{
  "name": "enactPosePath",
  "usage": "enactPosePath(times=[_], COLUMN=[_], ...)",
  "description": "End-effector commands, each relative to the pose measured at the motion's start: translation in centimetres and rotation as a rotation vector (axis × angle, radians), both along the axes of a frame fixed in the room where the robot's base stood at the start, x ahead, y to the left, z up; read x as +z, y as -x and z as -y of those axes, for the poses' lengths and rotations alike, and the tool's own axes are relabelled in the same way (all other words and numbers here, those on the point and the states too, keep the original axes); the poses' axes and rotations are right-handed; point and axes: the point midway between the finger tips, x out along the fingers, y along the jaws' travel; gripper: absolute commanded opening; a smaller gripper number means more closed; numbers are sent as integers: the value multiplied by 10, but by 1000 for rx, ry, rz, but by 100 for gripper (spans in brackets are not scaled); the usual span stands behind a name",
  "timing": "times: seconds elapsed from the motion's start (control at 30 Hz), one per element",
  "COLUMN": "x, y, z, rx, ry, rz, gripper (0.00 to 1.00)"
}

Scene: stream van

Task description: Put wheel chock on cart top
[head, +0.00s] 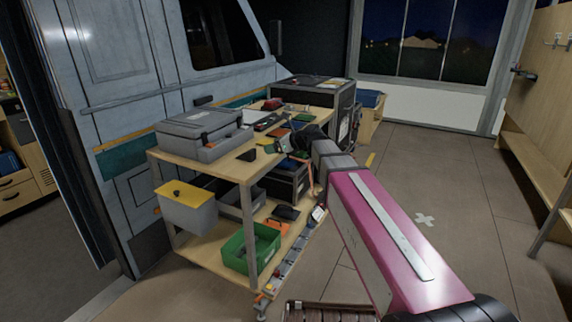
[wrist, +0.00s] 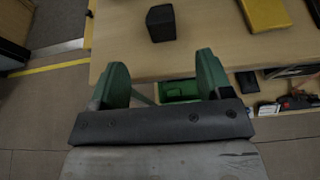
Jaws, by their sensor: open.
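A small black block (head: 247,155), which looks like the wheel chock, rests on the wooden cart top (head: 225,168) near its front edge. In the wrist view the black block (wrist: 161,23) stands on the bare cart top (wrist: 205,30), beyond the fingertips and roughly centred between them. My gripper (head: 271,147) has green fingers and is beside the cart top, close to the block. In the wrist view my gripper (wrist: 162,76) is open with nothing between its fingers, apart from the block.
A grey case (head: 200,135) and several small items share the cart top. A green bin (head: 250,248) is on the lower shelf. A grey container with a yellow lid (head: 187,208) hangs at the cart's end. A wooden bench (head: 535,180) is at right; floor between is mostly clear.

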Motion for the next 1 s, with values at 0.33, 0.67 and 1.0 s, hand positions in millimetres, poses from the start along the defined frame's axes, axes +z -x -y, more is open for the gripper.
enactPosePath(times=[0.33, 0.67, 1.0], x=[-46, -180, -277], y=[15, 80, 176], z=[34, 153, 282], rx=[81, 555, 1357], ry=[192, 788, 1136], rz=[137, 504, 716], gripper=[72, 72, 72])
